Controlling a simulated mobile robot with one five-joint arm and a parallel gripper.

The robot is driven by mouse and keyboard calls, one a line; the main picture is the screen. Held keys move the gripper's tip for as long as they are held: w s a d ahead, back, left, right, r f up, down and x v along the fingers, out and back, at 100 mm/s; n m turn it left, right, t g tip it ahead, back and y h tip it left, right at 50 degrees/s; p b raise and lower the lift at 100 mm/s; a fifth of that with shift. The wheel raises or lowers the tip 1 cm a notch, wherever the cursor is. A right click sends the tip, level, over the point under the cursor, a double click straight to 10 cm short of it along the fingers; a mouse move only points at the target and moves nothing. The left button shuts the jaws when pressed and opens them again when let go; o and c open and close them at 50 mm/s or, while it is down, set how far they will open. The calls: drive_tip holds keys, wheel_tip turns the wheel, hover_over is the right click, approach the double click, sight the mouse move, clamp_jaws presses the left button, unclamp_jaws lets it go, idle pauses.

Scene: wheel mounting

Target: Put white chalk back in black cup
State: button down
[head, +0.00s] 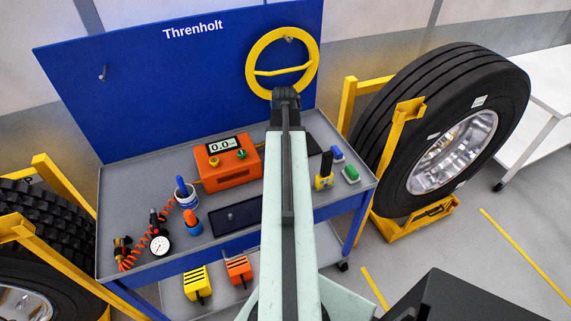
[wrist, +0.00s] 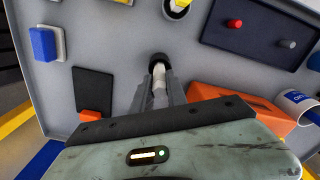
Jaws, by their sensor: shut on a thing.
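In the wrist view my gripper (wrist: 160,76) points away from the camera, with its two grey fingers shut on the white chalk (wrist: 160,72). The chalk's far end lies in line with the black cup (wrist: 158,57), a small dark round opening just past the fingertips. I cannot tell whether the chalk's tip is inside the cup or only above it. In the head view my arm covers the middle of the bench, and the gripper, the chalk and the black cup are hidden.
The grey bench top (head: 140,196) holds an orange box with a display (head: 228,162), a white and blue cup (head: 186,194), a gauge (head: 160,244) and a dark tray (wrist: 262,25). A blue block (wrist: 43,43) and a dark flat pad (wrist: 94,90) lie left in the wrist view.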

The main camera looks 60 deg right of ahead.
wheel_tip(320, 180, down, 2)
drive_tip(key=shift+r, duration=0.3)
drive_tip(key=shift+f, duration=0.25)
drive_tip(key=c, duration=1.3)
unclamp_jaws()
drive_tip(key=shift+r, duration=0.1)
drive_tip(key=r+p, duration=0.7)
drive_tip(key=r, duration=0.1)
drive_tip(key=shift+s+d+p, duration=0.1)
drive_tip(key=shift+d+p, duration=0.1)
drive_tip(key=shift+p, duration=0.15)
drive_tip(key=shift+f, duration=0.1)
